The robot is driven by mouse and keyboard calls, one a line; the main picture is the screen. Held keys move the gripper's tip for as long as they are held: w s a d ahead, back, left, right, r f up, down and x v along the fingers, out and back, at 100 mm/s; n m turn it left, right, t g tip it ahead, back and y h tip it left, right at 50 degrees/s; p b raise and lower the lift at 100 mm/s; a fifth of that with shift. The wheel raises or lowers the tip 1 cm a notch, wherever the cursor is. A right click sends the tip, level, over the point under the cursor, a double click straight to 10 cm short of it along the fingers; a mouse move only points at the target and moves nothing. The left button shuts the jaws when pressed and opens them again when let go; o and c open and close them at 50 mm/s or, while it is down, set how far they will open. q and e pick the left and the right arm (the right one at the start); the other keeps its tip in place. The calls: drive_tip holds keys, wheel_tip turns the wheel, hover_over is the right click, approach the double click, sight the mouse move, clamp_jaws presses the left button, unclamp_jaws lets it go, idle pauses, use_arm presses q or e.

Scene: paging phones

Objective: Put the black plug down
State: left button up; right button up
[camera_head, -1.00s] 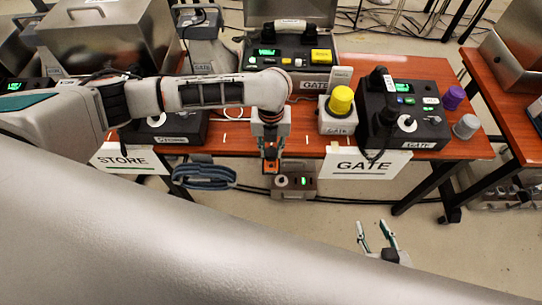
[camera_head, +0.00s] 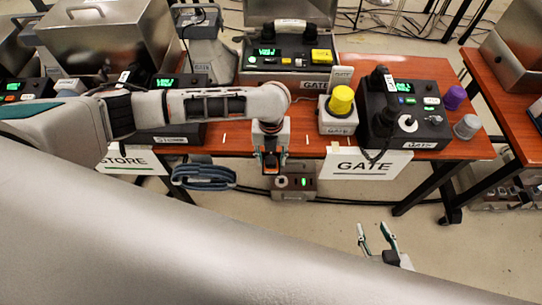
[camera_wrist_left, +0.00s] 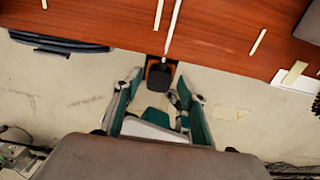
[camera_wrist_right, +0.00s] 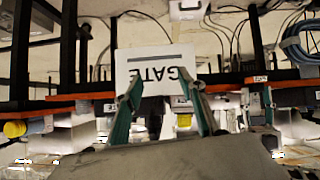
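A small black piece with an orange rim (camera_wrist_left: 160,73), which may be the black plug, shows at the table's front edge in the left wrist view. It lies at the tips of my left gripper (camera_wrist_left: 158,90), whose two fingers stand apart on either side of it; contact is unclear. In the head view my left gripper (camera_head: 270,160) points down at the table's front edge, with the dark piece partly hidden between its fingers. My right gripper (camera_head: 378,240) is open and empty in front of the table; its spread fingers (camera_wrist_right: 165,105) show in the right wrist view.
The GATE phone (camera_head: 405,115), a yellow-topped unit (camera_head: 340,110) and the STORE phone (camera_head: 180,130) stand on the red-brown table (camera_head: 235,140). A GATE sign (camera_head: 365,163) hangs in front. A blue cable coil (camera_head: 203,176) and a grey box (camera_head: 295,187) are below the edge.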

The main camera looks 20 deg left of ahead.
use_arm(q)
wheel_tip(320, 180, up, 12)
drive_tip(key=p, duration=0.2)
drive_tip(key=s+d+f+n+t+h, duration=0.1)
drive_tip(key=s+d+f+n+h, duration=0.15)
drive_tip(key=d+n, duration=0.4)
drive_tip(key=s+d+f+n+t+h, duration=0.1)
drive_tip(key=s+d+f+n+h, duration=0.2)
drive_tip(key=d, duration=0.6)
drive_tip(key=n+t+y, duration=0.3)
drive_tip(key=n+t, duration=0.6)
drive_tip(key=n, duration=1)
approach(271, 159)
drive_tip(key=s+a+f, duration=0.5)
drive_tip(key=f, duration=0.1)
drive_tip(key=shift+s+f, duration=0.3)
drive_tip(key=shift+s, duration=0.05)
